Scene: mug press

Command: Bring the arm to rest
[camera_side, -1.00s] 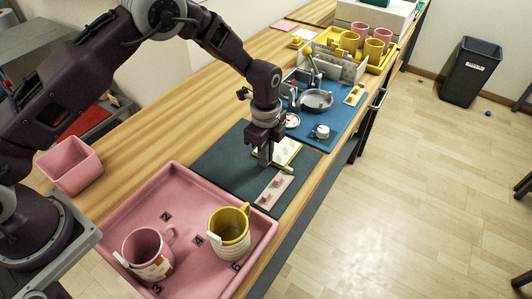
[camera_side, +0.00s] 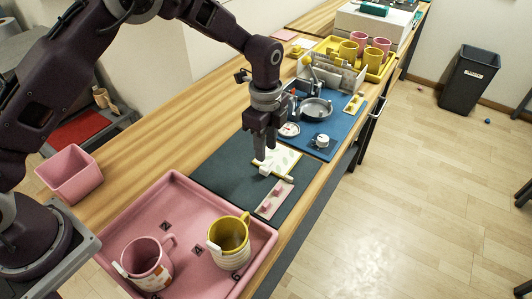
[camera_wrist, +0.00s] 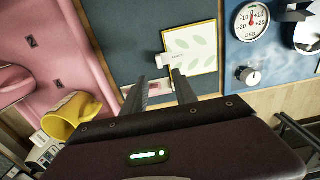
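My gripper (camera_side: 266,157) hangs above the dark mat (camera_side: 217,172) in the side view, fingers pointing down. In the wrist view its two fingers (camera_wrist: 160,88) stand apart with nothing between them. A white sheet with a green leaf pattern (camera_side: 285,159) lies on the mat below the gripper; it also shows in the wrist view (camera_wrist: 190,48). A small white block (camera_side: 264,170) is at the sheet's near edge. My arm reaches in from the left. A pink mug (camera_side: 146,262) and a yellow mug (camera_side: 229,236) stand upright in the pink tray (camera_side: 178,188), each with a wrap around it.
A pink bin (camera_side: 68,175) stands at the left. The blue mat (camera_side: 318,143) beyond holds a round press part (camera_side: 316,108), a gauge (camera_side: 289,129) and a knob (camera_side: 321,140). A yellow tray (camera_side: 387,67) with several mugs is farther back. Bare wood lies left of the dark mat.

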